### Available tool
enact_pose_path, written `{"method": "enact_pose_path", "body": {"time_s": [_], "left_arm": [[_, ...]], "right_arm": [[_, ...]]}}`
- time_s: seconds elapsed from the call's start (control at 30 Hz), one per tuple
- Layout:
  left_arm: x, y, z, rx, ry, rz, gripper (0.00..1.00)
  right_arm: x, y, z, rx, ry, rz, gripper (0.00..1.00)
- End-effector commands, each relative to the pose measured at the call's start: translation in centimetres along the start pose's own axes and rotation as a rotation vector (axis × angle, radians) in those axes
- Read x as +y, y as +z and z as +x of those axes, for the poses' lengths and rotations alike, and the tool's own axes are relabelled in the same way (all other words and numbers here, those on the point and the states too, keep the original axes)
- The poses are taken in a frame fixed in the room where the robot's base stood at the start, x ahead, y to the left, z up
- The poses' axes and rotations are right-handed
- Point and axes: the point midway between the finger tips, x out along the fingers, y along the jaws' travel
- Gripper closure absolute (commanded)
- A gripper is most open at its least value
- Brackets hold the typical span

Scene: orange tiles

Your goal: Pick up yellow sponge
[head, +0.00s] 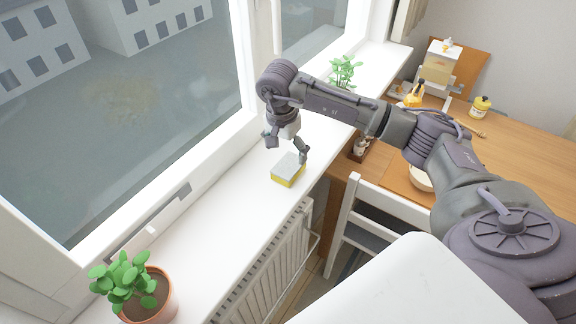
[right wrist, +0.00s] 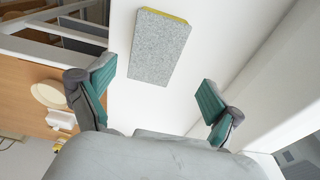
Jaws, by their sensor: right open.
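The yellow sponge (head: 288,170) has a grey top and yellow sides and lies flat on the white windowsill. In the right wrist view the sponge (right wrist: 160,47) shows its grey face with a thin yellow edge, ahead of the fingertips and between their lines. My right gripper (head: 287,148) is just above and beside the sponge in the head view. In the right wrist view my right gripper (right wrist: 154,98) has its two green-padded fingers wide apart with nothing between them. Whether a finger touches the sponge cannot be told. My left gripper is not in view.
The windowsill (head: 218,218) runs beside the window, with a potted plant (head: 138,287) at the near end and another plant (head: 345,72) farther along. A radiator (head: 270,262) is below. A white chair (head: 375,215) and wooden table (head: 520,160) with several items stand right.

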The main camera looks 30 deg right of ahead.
Motion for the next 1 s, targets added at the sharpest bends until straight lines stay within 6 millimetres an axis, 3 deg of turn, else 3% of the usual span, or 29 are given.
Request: {"method": "enact_pose_path", "body": {"time_s": [0.1, 0.23, 0.4, 0.67, 0.93, 1.0], "left_arm": [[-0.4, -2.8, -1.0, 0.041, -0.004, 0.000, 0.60], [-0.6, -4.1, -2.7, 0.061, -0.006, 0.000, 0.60], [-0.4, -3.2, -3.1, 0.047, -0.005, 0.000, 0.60], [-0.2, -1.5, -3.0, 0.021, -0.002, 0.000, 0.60], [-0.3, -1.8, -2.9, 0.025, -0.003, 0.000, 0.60], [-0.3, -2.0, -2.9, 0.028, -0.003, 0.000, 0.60]], "right_arm": [[0.3, 0.2, 0.8, -0.002, 0.005, 0.000, 0.08], [0.9, 0.6, 2.6, -0.003, 0.008, 0.000, 0.08], [0.8, 0.6, 4.8, -0.001, 0.003, 0.000, 0.08], [0.7, 0.6, 5.3, 0.000, 0.001, 0.000, 0.08], [0.7, 0.6, 5.3, 0.000, 0.001, 0.000, 0.52], [0.7, 0.6, 5.3, 0.000, 0.001, 0.000, 0.56]]}}
